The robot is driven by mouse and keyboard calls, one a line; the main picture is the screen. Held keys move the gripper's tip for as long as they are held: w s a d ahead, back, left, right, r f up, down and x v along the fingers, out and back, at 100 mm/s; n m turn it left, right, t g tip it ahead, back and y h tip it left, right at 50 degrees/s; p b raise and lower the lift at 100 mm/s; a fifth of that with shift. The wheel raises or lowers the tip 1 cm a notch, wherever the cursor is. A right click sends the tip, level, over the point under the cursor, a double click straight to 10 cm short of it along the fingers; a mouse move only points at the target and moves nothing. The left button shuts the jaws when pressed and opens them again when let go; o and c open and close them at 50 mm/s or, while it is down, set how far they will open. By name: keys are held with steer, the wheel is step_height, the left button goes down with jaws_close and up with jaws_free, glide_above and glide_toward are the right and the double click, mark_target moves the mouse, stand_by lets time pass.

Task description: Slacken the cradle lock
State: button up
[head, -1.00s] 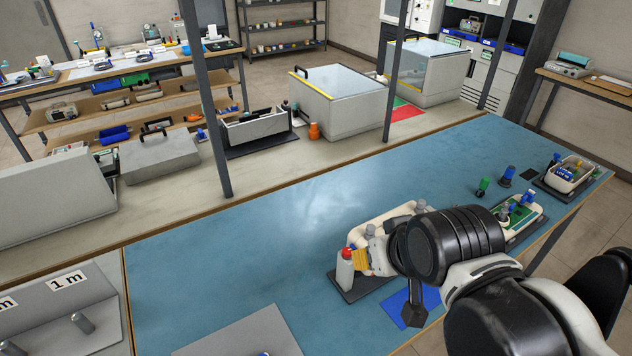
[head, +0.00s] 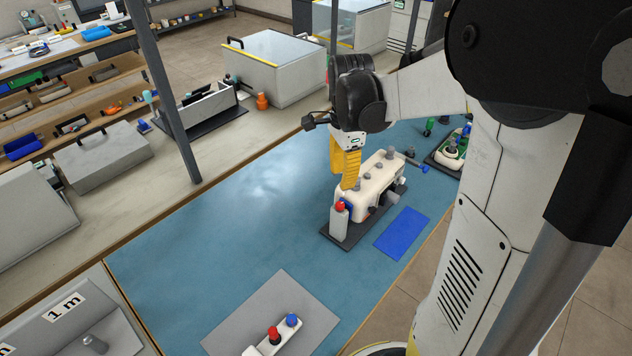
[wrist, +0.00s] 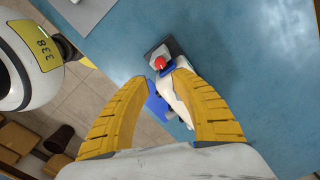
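A white device (head: 378,176) with grey knobs sits in a cradle on a dark base plate (head: 352,234) on the blue bench. A pale upright post with a red cap (head: 340,207) stands at its near left end, with a small blue part beside it. I cannot tell which part is the cradle lock. My gripper (head: 346,183) points down over the device's left end, just behind the red cap. In the wrist view its yellow fingers (wrist: 161,80) are apart, with nothing held between them. The red cap (wrist: 159,63) shows just beyond the fingertips; the right finger partly hides the device.
A blue mat (head: 402,234) lies right of the base plate. A grey plate with a red and blue knobbed block (head: 278,334) lies in front. Another white tray with green parts (head: 452,150) stands at right. The bench's left middle is clear.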

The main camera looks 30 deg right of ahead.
mark_target(340, 204)
step_height(340, 204, down, 10)
steer(key=b, duration=0.3)
jaws_close()
